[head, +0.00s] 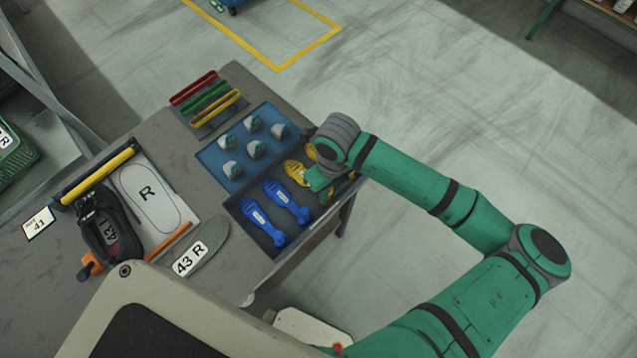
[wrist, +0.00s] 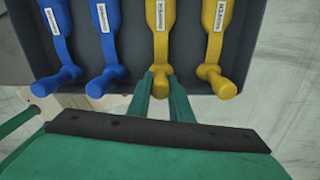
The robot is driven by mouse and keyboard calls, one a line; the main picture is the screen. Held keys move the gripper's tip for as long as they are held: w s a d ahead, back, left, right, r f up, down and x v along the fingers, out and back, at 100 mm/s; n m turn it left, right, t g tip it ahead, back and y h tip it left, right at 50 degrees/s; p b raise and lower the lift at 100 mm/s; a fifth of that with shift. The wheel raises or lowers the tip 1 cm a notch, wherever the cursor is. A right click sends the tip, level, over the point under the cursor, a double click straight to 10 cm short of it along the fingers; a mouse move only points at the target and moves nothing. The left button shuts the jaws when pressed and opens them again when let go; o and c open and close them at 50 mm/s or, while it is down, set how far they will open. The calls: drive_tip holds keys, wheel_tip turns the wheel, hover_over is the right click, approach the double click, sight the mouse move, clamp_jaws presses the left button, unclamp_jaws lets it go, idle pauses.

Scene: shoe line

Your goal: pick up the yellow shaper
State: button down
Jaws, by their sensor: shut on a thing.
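Two yellow shapers lie in the dark tray (head: 233,207) at the table's right edge. In the head view my wrist and gripper hide much of both yellow shapers.
Two blue shapers (head: 257,214) (head: 285,199) lie in the same tray. A blue tray (head: 208,156) with several grey-and-green pieces adjoins it. A black shoe (head: 108,229), an insole marked 43 R (head: 201,247) and a white R board (head: 166,215) lie left. Open floor lies beyond the table.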

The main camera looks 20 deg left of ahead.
drive_tip(key=shift+r, duration=0.1)
drive_tip(key=shift+r, duration=0.6)
drive_tip(key=s+a+r, duration=0.7)
drive_tip(key=s+r, duration=0.4)
drive_tip(key=s, duration=0.1)
drive_tip(key=shift+a+r, duration=0.15)
drive_tip(key=shift+r, duration=0.15)
